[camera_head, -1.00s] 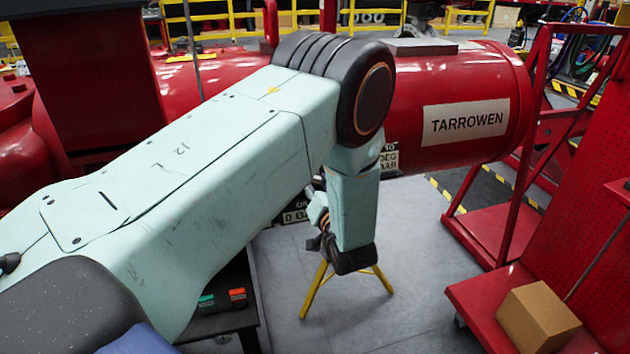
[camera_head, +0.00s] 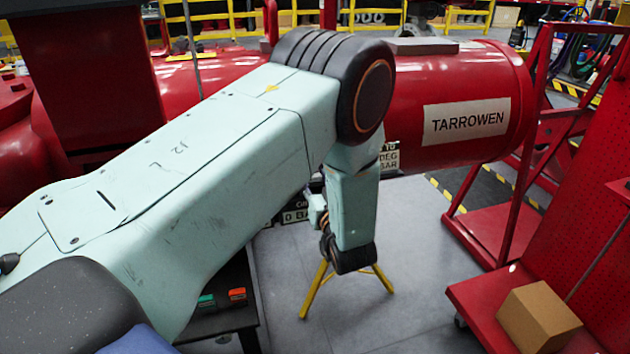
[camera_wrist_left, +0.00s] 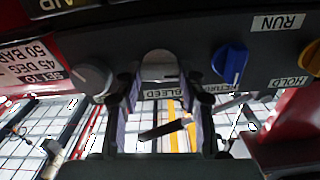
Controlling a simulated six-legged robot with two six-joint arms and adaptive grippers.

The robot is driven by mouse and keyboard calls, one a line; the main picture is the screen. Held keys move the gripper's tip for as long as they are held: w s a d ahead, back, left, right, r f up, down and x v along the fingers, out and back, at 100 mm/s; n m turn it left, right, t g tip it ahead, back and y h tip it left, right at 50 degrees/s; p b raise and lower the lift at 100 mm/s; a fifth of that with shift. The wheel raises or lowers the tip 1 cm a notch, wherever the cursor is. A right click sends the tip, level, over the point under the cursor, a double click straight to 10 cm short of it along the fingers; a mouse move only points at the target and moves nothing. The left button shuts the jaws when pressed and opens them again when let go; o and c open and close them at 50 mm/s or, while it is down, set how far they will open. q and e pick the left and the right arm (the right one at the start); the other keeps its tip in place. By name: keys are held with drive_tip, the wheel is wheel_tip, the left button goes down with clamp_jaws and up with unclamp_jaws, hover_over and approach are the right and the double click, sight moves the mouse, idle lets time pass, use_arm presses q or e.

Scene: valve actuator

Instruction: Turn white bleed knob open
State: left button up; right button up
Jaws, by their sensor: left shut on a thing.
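In the left wrist view, the white bleed knob (camera_wrist_left: 158,62) sits on the dark panel, just above the label "BLEED" (camera_wrist_left: 166,93). My left gripper (camera_wrist_left: 160,82) is shut on this knob, with one finger on each side of it. The knob's turn angle is hard to read between the fingers. In the head view, the knob and my fingertips are hidden behind my left arm. My right gripper is not in view.
A grey knob (camera_wrist_left: 92,78) is left of the gripper; a blue knob (camera_wrist_left: 230,65) and a yellow knob (camera_wrist_left: 312,58) are to its right. The red TARROWEN cylinder (camera_head: 480,85) is behind my arm. A cardboard box (camera_head: 538,318) sits on a red cart at right.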

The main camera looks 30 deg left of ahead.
use_arm(q)
drive_tip(key=o, duration=1.2)
drive_tip(key=shift+c, duration=0.2)
drive_tip(key=v, duration=0.7)
drive_tip(key=shift+d, duration=0.2)
drive_tip(key=shift+s, duration=0.15)
